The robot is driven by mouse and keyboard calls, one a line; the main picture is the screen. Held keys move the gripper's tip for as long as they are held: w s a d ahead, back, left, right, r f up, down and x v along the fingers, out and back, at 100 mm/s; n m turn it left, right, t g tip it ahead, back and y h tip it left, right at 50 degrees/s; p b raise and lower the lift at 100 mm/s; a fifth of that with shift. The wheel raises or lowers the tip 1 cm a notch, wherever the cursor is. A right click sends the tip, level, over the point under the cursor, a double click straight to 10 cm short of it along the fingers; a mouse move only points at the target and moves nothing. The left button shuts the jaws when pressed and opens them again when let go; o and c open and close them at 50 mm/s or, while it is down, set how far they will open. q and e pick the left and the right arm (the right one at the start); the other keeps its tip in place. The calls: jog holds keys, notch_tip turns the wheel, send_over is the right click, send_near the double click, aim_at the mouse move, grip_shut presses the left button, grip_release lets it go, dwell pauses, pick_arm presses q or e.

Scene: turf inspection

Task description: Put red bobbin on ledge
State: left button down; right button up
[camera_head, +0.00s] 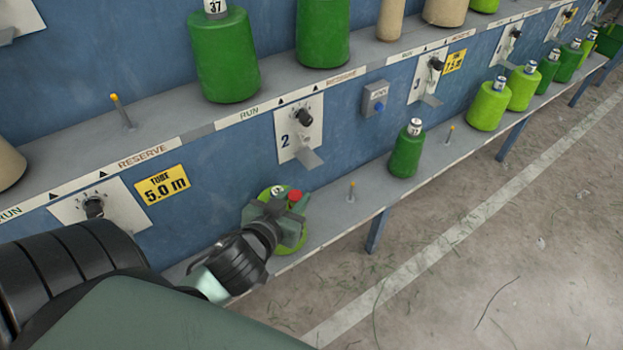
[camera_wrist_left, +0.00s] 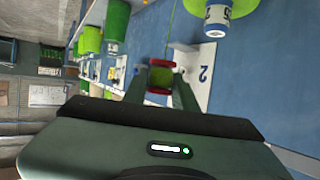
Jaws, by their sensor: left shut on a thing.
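My left gripper (camera_head: 286,202) reaches in over the lower ledge (camera_head: 331,217), below the panel numbered 2. It is shut on the red bobbin (camera_head: 295,195), whose red end shows at the fingers in the head view. In the left wrist view the red bobbin (camera_wrist_left: 157,99) sits between the two fingers of the left gripper (camera_wrist_left: 160,80), with red ends and a darker middle. A light green bobbin (camera_head: 292,246) stands on the ledge behind and below the gripper, partly hidden by it. Whether the red bobbin touches anything is unclear. My right gripper is not in view.
Several green bobbins (camera_head: 487,106) line the ledge farther right. Large green bobbins (camera_head: 222,55) stand on the upper shelf. The floor in front is open.

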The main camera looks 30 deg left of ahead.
pick_arm(q)
jog(key=w+a+f+b, duration=0.1)
jog(key=a+f+b, duration=0.25)
jog(key=f, duration=0.25)
jog(key=n+y+b, duration=0.1)
jog(key=b, duration=0.1)
send_near(310, 161)
jog(key=w, duration=0.2)
jog(key=w+a, duration=0.1)
jog(key=w, duration=0.1)
jog(key=shift+w+f, duration=0.2)
jog(key=shift+w, duration=0.1)
jog(key=w, duration=0.2)
jog(key=w+a, duration=0.1)
jog(key=w, duration=0.1)
jog(key=shift+w+a, duration=0.2)
jog(key=shift+w, duration=0.2)
jog(key=shift+s+f+b, duration=0.15)
jog(key=shift+f+b, duration=0.05)
jog(key=shift+b, duration=0.1)
jog(key=shift+r, duration=0.1)
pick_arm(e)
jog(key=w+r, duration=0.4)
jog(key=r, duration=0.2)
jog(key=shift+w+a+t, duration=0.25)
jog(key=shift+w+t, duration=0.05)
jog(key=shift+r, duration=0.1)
